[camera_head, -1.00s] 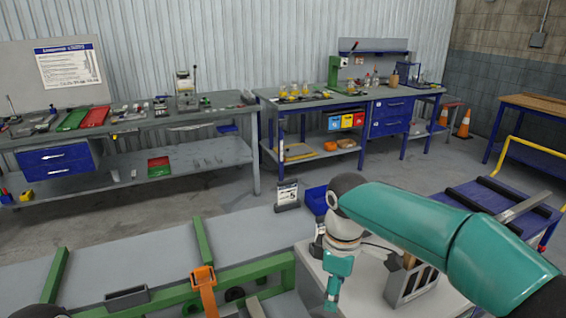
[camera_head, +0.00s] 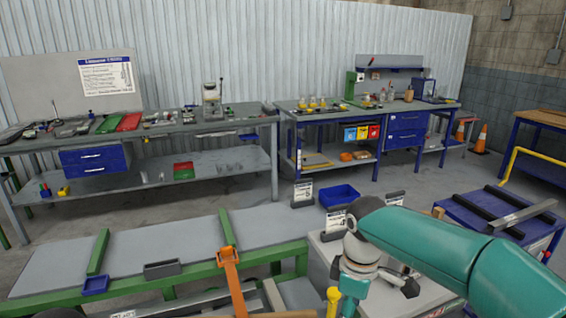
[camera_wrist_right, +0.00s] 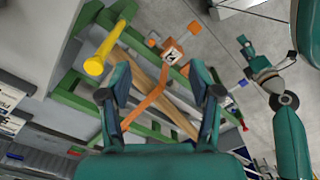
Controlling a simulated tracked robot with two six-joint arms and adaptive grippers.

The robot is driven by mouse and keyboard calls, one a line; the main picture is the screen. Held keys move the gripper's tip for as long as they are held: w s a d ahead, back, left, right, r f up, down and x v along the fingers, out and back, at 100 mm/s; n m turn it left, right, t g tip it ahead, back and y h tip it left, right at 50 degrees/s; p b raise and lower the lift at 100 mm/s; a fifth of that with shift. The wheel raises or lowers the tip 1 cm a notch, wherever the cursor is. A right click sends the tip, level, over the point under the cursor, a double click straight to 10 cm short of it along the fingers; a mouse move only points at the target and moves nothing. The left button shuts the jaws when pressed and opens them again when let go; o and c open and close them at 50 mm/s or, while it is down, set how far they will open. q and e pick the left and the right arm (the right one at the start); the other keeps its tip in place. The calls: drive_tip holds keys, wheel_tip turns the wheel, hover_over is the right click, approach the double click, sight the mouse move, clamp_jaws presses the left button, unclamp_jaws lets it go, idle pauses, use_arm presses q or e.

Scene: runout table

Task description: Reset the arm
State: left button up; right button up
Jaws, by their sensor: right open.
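My right arm (camera_head: 440,240), teal, comes in from the right in the head view and bends down at a grey wrist over a pale stand. Its gripper (camera_head: 352,290) hangs at the lower edge there, partly cut off. In the right wrist view my right gripper (camera_wrist_right: 160,95) is open and empty, its two teal fingers wide apart. A second teal arm with a small gripper (camera_wrist_right: 245,45) shows at the right of that view. It looks like my left one, but its jaws are too small to read. The left gripper is not seen in the head view.
A yellow post (camera_head: 333,300) stands near my right gripper. A blue cart (camera_head: 480,215) is at the right. Workbenches (camera_head: 230,122) line the wall; floor between is mostly clear.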

drive_tip(key=s+a+f+m+y, duration=0.1)
drive_tip(key=s+f+m+y, duration=0.15)
drive_tip(key=f, duration=0.95)
drive_tip(key=s+a+f+m+y, duration=0.1)
drive_tip(key=s+f+m, duration=0.25)
drive_tip(key=f, duration=0.85)
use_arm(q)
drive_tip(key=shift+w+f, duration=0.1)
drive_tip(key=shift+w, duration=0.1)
use_arm(e)
drive_tip(key=s+d+f+m, duration=0.1)
drive_tip(key=s+f+m, duration=0.8)
drive_tip(key=s, duration=0.5)
drive_tip(key=shift+f, duration=0.75)
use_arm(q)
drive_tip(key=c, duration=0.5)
use_arm(e)
drive_tip(key=c, duration=0.4)
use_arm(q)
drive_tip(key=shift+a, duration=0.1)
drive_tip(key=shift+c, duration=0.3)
use_arm(e)
drive_tip(key=shift+w, duration=0.15)
